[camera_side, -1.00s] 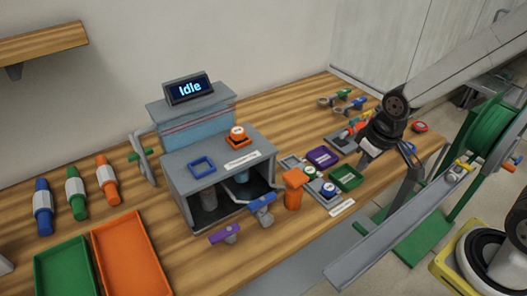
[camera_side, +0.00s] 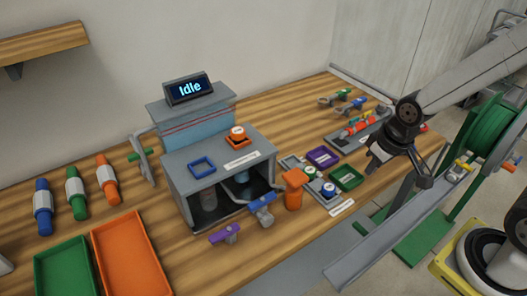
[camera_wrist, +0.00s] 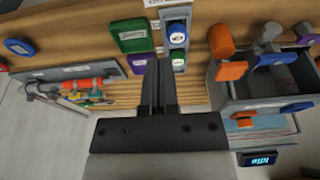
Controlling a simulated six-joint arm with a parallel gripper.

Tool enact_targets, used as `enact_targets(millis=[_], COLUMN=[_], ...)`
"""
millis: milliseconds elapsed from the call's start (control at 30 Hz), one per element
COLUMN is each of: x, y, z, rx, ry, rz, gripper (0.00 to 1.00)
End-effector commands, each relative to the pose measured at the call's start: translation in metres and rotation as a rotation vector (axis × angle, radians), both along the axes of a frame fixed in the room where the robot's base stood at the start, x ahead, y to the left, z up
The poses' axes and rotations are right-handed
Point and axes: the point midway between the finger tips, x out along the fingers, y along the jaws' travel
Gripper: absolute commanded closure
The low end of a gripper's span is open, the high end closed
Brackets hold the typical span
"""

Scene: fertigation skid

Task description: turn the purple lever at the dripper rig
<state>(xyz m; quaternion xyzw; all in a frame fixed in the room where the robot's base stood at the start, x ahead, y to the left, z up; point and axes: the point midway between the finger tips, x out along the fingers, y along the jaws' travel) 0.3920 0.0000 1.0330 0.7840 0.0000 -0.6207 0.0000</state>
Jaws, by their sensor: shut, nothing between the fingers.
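The purple lever (camera_side: 225,234) sticks out at the front lower left of the grey dripper rig (camera_side: 180,190), just left of a blue lever (camera_side: 262,202). In the wrist view a purple handle (camera_wrist: 306,40) shows at the right edge, near the blue lever (camera_wrist: 271,58). My gripper (camera_side: 374,166) is shut and empty, to the right of the rig and well apart from the purple lever. In the wrist view its closed fingers (camera_wrist: 158,64) point towards the small trays and caps. The rig's display (camera_side: 189,89) reads "Idle".
An orange post (camera_side: 294,188) stands between the rig and my gripper. Green (camera_side: 349,179) and purple (camera_side: 323,157) trays lie beside it. Larger green (camera_side: 50,262) and orange (camera_side: 112,285) trays are at left.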

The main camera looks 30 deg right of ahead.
Motion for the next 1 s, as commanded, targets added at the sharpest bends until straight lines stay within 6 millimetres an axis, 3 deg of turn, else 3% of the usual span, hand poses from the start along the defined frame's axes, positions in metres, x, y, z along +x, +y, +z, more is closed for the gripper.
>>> enact_targets(millis=[333, 533, 767, 1000], x=[0.0, 0.006, 0.036, 0.083], y=[0.0, 0.004, 0.03, 0.09], z=[0.0, 0.001, 0.003, 0.002], rx=[0.0, -0.004, -0.025, -0.066], ry=[0.0, 0.003, 0.029, 0.072], rz=[0.0, 0.029, 0.203, 0.532], gripper=[0.97, 0.35, 0.35, 0.35])
